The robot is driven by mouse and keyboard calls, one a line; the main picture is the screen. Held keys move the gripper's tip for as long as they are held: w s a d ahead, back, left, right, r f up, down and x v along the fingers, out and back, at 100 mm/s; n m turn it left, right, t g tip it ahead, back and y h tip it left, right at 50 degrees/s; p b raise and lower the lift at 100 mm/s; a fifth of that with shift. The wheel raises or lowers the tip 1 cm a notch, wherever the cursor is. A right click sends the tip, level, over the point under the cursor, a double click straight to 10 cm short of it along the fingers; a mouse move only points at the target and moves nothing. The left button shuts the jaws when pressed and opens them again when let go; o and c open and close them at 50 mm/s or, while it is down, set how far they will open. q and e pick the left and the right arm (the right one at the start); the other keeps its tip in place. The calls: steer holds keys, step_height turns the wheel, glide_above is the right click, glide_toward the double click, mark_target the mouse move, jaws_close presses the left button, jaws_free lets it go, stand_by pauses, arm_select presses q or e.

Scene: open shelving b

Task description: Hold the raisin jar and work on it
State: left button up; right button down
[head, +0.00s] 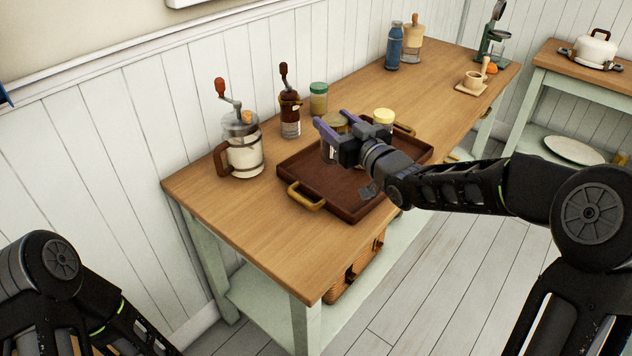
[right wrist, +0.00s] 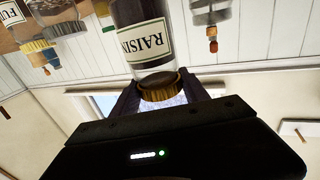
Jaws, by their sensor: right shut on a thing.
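The raisin jar (head: 336,121) is a clear glass jar with a gold-brown lid and dark contents. In the head view it is at the brown tray (head: 330,195), partly hidden by my right gripper (head: 330,119). In the right wrist view the jar (right wrist: 143,42) appears upside down with its "RAISIN" label showing. My right gripper (right wrist: 158,88) is shut on the jar near its lid, one finger on each side. Whether the jar's base touches the tray is hidden. Of my left arm only links show at lower left; its gripper is out of view.
A yellow-lidded jar (head: 383,118) stands just behind my right gripper.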

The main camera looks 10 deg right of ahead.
steer(key=shift+w+d+r, duration=0.1)
steer(key=shift+r, duration=0.15)
steer(key=shift+f, duration=3.1)
step_height(320, 180, down, 4)
steer(key=shift+r, duration=0.2)
steer(key=shift+f, duration=0.1)
